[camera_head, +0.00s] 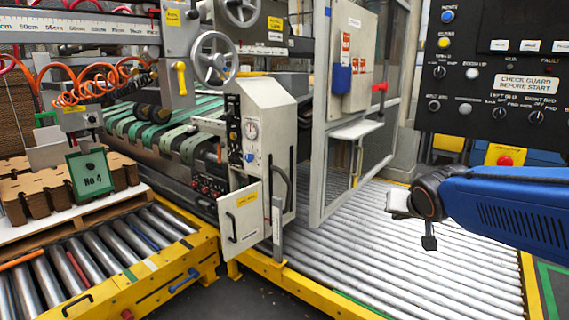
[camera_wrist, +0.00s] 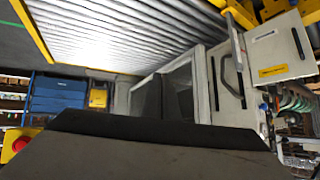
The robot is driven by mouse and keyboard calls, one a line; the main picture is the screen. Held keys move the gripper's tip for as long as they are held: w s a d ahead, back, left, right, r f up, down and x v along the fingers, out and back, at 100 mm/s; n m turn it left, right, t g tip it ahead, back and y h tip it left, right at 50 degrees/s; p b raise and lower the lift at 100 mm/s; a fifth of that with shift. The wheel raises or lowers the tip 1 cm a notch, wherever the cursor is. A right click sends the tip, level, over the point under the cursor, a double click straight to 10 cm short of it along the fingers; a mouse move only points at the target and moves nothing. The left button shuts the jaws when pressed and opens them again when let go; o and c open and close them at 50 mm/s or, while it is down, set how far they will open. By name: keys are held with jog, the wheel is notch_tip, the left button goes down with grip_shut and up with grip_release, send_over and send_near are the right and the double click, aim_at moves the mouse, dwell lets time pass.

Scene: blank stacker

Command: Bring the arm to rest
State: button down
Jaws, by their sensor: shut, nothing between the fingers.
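My blue arm reaches in from the right edge in the head view, below the black control panel. My gripper (camera_head: 429,242) hangs at its end, small and dark, over the roller bed.
The roller bed (camera_head: 400,270) below is bare. A mesh guard door (camera_head: 340,170) and a white machine cabinet (camera_head: 262,140) stand left of my arm. The control panel (camera_head: 495,70) hangs close above. Cardboard blanks (camera_head: 60,185) lie at far left.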

jog(key=s+f+n+g, duration=0.1)
jog(key=s+f, duration=0.3)
jog(key=s, duration=0.9)
jog(key=s+a+f+n+g+y, duration=0.1)
jog(key=s+f+g, duration=0.3)
jog(key=s, duration=0.9)
jog(key=shift+s+a+f+n, duration=0.25)
jog(key=shift+f+n, duration=0.25)
jog(key=shift+f, duration=0.3)
